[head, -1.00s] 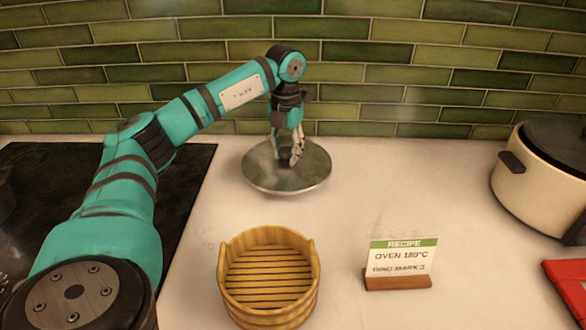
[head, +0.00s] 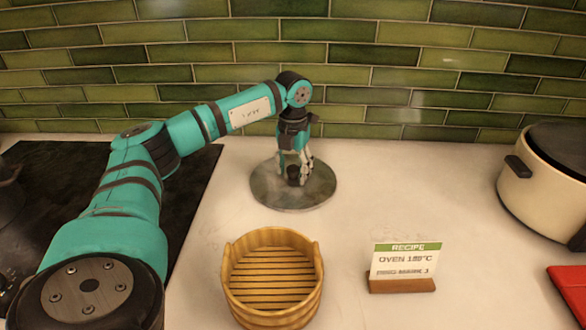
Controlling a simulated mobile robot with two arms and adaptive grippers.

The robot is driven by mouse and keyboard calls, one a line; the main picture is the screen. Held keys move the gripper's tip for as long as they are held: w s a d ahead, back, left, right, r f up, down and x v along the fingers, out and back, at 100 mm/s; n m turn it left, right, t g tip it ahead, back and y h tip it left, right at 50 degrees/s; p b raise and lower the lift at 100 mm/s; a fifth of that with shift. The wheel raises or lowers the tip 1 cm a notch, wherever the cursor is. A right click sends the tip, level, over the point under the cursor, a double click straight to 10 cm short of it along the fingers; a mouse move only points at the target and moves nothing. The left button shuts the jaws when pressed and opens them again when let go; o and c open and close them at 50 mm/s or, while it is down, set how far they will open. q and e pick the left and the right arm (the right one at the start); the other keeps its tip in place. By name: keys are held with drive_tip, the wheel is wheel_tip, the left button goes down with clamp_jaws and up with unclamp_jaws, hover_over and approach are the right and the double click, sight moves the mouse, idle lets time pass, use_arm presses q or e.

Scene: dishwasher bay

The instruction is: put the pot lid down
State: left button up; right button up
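The pot lid (head: 276,193) is a round grey metal disc with a dark knob (head: 293,173). It lies flat on the pale counter (head: 400,190), right of the dark hob and behind the wooden basket. My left gripper (head: 294,173) points down over the lid's middle. Its fingers are spread, one to each side of the knob, and look clear of it. My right gripper is not in view.
The slatted wooden basket (head: 272,312) stands in front of the lid. A recipe card on a wooden stand (head: 402,285) is to its right. A cream pot with a dark lid (head: 540,195) stands far right, with a red item (head: 569,290) near it. Green tiled wall (head: 400,60) rises behind.

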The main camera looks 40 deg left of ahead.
sight(293, 168)
use_arm(q)
wheel_tip(293, 168, up, 12)
drive_tip(key=shift+r+b, duration=0.15)
drive_tip(key=shift+b, duration=0.25)
idle(0.3)
drive_tip(key=shift+d, duration=0.1)
idle(0.4)
